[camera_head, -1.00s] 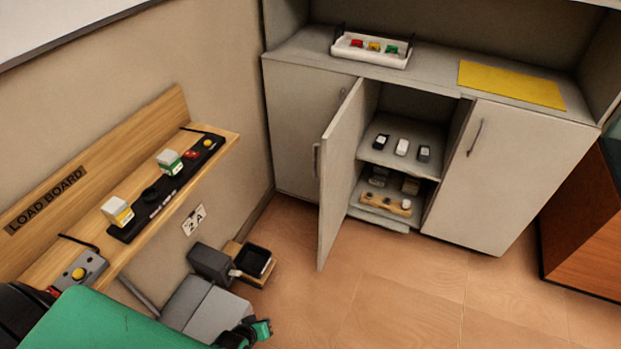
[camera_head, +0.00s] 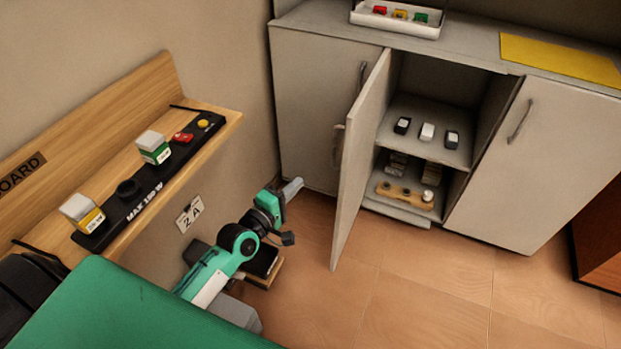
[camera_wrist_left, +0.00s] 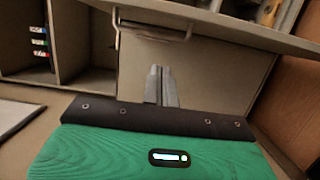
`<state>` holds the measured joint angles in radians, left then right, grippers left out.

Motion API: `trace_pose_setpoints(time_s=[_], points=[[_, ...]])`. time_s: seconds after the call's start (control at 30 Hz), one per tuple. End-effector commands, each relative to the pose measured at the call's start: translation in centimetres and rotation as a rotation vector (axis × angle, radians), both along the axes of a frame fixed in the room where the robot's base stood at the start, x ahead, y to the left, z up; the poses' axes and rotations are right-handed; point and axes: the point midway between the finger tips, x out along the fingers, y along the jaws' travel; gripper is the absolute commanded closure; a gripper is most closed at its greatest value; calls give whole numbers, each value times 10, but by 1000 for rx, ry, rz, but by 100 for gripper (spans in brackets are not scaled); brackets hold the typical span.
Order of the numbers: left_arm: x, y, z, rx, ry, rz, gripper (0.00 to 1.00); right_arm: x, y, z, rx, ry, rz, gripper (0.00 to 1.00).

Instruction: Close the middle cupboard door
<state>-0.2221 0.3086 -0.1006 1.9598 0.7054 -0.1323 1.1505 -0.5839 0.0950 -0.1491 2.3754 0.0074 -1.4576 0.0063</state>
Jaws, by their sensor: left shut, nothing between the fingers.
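The middle cupboard door (camera_head: 362,165) stands wide open, swung out towards me. Its bar handle (camera_head: 337,145) is on the outer face, on the left in the head view. My left gripper (camera_head: 294,188) is shut and empty, low in front of the left cupboard door and left of the open door, apart from it in the head view. In the left wrist view the closed fingers (camera_wrist_left: 161,85) point at a grey panel, with a bar handle (camera_wrist_left: 150,32) above them. My right gripper is not in view.
The left door (camera_head: 318,105) and right door (camera_head: 530,165) are closed. The open compartment holds small items and a wooden block (camera_head: 405,194). A wooden load board shelf (camera_head: 215,140) is on the left wall. Floor right of the door is clear.

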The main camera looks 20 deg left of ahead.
Motion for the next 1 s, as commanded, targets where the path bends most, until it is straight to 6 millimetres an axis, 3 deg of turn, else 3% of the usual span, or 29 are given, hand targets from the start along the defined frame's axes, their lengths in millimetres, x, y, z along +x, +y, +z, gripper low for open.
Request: trace_pose_setpoints(time_s=[0.57, 0.73, 1.0], points=[[94, -26, 0, 2, -1, 0, 100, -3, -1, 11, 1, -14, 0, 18], [89, -50, 0, -1, 1, 0, 100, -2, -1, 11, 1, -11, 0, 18], [89, -64, 0, 3, 1, 1, 100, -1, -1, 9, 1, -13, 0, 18]])
